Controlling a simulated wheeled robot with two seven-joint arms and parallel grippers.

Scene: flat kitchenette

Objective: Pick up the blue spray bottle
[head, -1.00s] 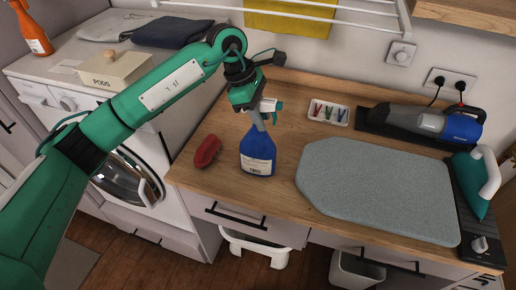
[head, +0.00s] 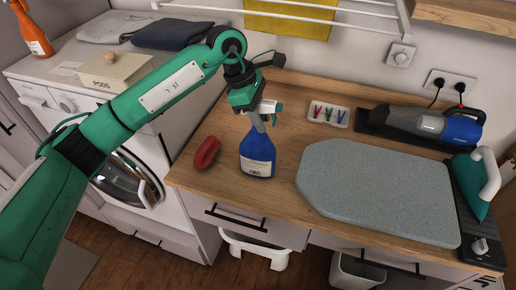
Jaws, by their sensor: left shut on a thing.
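The blue spray bottle (head: 257,153) stands upright on the wooden counter, left of the grey ironing pad. It has a grey neck, a white and teal trigger head and a white label low on its front. My left gripper (head: 254,108) comes down from above and is shut on the bottle at its neck and head. The fingertips are partly hidden by the gripper body and the bottle's head. Whether the base touches the counter is hard to tell. My right gripper is not in view.
A red brush-like object (head: 207,152) lies just left of the bottle. A white tray of pegs (head: 328,115) and the grey ironing pad (head: 380,190) lie to the right. A handheld vacuum (head: 428,122) and a teal iron (head: 474,184) are farther right. A drying rack hangs behind.

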